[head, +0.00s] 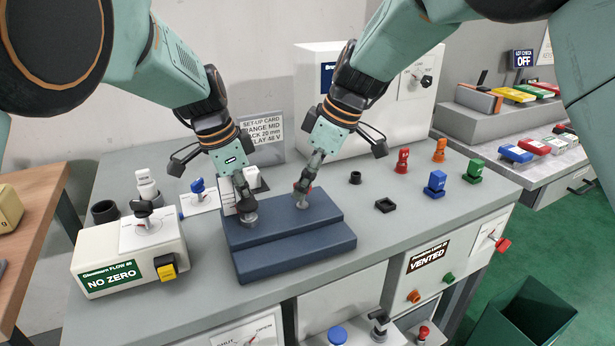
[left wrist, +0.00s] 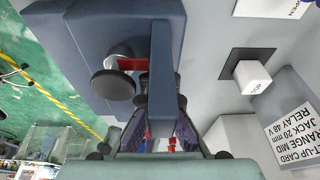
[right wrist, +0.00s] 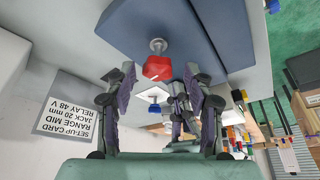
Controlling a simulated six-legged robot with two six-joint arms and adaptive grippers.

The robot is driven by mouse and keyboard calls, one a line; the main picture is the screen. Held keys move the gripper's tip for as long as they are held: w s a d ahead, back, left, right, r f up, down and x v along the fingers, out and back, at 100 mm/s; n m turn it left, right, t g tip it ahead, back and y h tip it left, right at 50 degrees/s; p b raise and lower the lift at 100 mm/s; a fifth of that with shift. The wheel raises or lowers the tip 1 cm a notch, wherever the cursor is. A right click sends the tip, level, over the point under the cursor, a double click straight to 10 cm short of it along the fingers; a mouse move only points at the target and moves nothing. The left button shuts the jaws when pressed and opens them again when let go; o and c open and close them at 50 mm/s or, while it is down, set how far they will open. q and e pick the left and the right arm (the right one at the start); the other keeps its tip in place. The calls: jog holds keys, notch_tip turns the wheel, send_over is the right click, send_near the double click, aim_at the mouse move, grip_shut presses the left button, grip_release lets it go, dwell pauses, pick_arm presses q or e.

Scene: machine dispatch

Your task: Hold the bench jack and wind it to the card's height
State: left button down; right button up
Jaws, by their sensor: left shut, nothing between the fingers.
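The bench jack is the dark blue stepped block (head: 298,258) on the grey bench; it also shows in the left wrist view (left wrist: 70,40) and the right wrist view (right wrist: 150,25). My left gripper (head: 246,208) is shut and empty at its left end, beside a round dark knob (left wrist: 112,84). A narrow blue bar (left wrist: 161,85) of the jack stands before its fingers. My right gripper (head: 303,188) is open above the jack's top, with a red knob (right wrist: 157,67) on a silver stem ahead, between its fingers. The card (head: 263,137) reads "JACK 20 mm" and stands behind.
A "NO ZERO" box (head: 130,258) with a yellow button is at the left. Red, orange, blue and green pieces, such as the blue one (head: 434,184), stand at the right. A "VENTED" panel (head: 430,255) is in the bench front. A green bin (head: 525,315) stands on the floor.

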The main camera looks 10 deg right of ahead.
grip_shut()
jog(key=shift+s+a+f+m+t+h, duration=0.15)
jog(key=shift+m+t+h, duration=0.2)
jog(key=shift+m, duration=0.85)
jog(key=shift+s+d+r+m+t+h, duration=0.1)
jog(key=shift+m+t+h, duration=0.2)
jog(key=shift+m, duration=0.9)
jog(key=shift+o, duration=0.6)
grip_release()
jog(key=v, duration=1.2)
jog(key=shift+s, duration=0.2)
